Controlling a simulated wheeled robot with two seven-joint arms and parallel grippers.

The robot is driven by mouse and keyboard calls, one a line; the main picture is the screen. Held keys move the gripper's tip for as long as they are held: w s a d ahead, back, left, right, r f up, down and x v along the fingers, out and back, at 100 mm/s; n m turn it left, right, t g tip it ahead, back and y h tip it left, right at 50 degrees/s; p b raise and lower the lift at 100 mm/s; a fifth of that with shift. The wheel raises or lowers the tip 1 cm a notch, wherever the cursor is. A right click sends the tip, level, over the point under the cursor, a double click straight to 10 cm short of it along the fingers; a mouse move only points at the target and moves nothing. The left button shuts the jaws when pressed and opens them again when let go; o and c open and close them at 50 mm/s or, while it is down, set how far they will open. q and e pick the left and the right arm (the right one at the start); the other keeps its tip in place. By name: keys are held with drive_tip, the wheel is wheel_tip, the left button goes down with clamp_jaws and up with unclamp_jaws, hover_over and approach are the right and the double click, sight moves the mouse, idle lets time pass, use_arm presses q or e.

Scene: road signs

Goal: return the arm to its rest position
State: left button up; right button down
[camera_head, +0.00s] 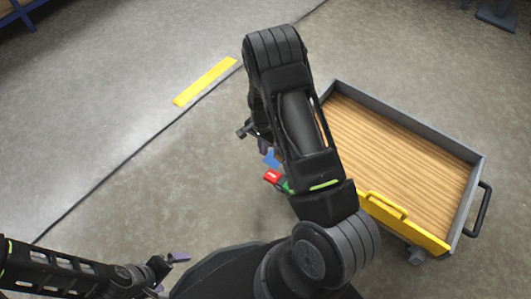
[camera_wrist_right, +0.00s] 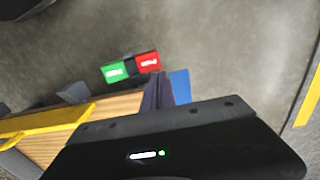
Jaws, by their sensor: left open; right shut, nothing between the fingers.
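My right arm crosses the middle of the head view. Its gripper (camera_head: 263,147) is partly hidden behind the arm. In the right wrist view the dark purple fingers of this gripper (camera_wrist_right: 157,92) are together with nothing between them. My left gripper (camera_head: 170,273) is at the lower left of the head view, open and empty, with its two purple fingertips apart.
A cart (camera_head: 477,183) with a wooden bed and yellow front panel (camera_head: 410,226) stands at the right, beside my right arm. A red and green object (camera_head: 272,177) and a blue piece (camera_head: 270,157) show near my right arm. A yellow strip (camera_head: 205,82) marks the floor; the left floor is clear.

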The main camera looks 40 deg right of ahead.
drive_tip(key=shift+r, duration=0.15)
idle(0.5)
drive_tip(key=s+a+f+n+t, duration=0.1)
drive_tip(key=s+a+f+n, duration=0.1)
drive_tip(key=s+a+n, duration=0.3)
drive_tip(key=s+a+f+n+t, duration=0.1)
drive_tip(key=a+f+n, duration=0.15)
drive_tip(key=a, duration=0.35)
drive_tip(key=s+a+r+n+y, duration=0.25)
drive_tip(key=s+a, duration=0.35)
drive_tip(key=a, duration=0.3)
drive_tip(key=s+a+r+n+y, duration=0.2)
drive_tip(key=s+a+n, duration=0.1)
drive_tip(key=s+a, duration=0.45)
use_arm(q)
wheel_tip(320, 180, up, 29)
drive_tip(key=s+d+p, duration=0.2)
drive_tip(key=p, duration=2.7)
use_arm(e)
wheel_tip(320, 180, up, 28)
drive_tip(key=a+g, duration=0.1)
drive_tip(key=shift+s+a+r, duration=0.15)
drive_tip(key=shift+s+a, duration=0.05)
drive_tip(key=shift+a, duration=0.15)
use_arm(q)
drive_tip(key=shift+w, duration=0.1)
